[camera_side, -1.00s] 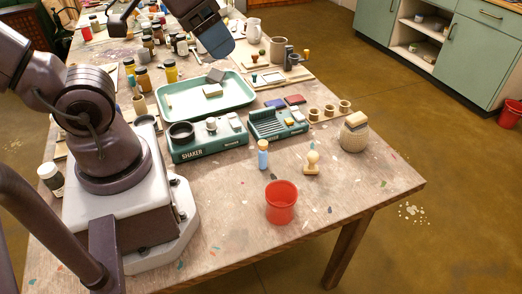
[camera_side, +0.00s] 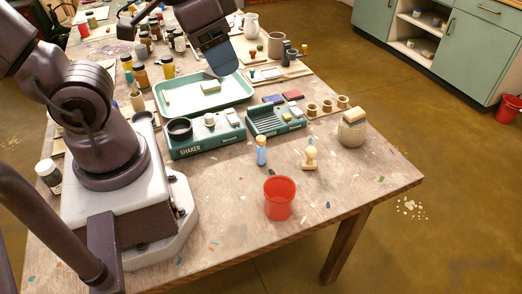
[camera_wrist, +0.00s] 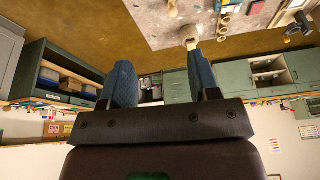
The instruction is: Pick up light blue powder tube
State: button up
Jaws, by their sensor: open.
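The light blue powder tube (camera_side: 261,152) stands upright on the wooden table, with a tan cap and light blue contents. It is in front of the green shaker box and to the left of a wooden stamp (camera_side: 310,159). My gripper (camera_side: 220,62) is above the far part of the green tray in the side view, well up and back from the tube. In the wrist view my gripper (camera_wrist: 161,75) shows two blue fingers set wide apart with nothing held between them. I cannot pick out the tube in the wrist view.
A red cup (camera_side: 280,198) stands in front of the tube. The shaker box (camera_side: 205,138), a green slotted rack (camera_side: 276,120) and a green tray (camera_side: 175,104) lie behind it. A woven jar (camera_side: 352,130) stands to the right. Bare table surrounds the front right.

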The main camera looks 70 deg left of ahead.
notch_tip(320, 180, down, 8)
jog(key=d+f+m+g+y, duration=0.1)
jog(key=d+m+g+y, duration=0.15)
jog(key=m+g, duration=0.2)
jog(key=m+t+y, duration=0.8)
jog(key=m+y, duration=0.1)
jog(key=m, duration=1)
send_near(261, 143)
jog(key=f, duration=0.1)
jog(key=x, duration=1.3)
jog(key=shift+a+r, duration=0.1)
jog(key=shift+a, duration=0.05)
jog(key=c, duration=1)
jog(key=shift+r, duration=0.1)
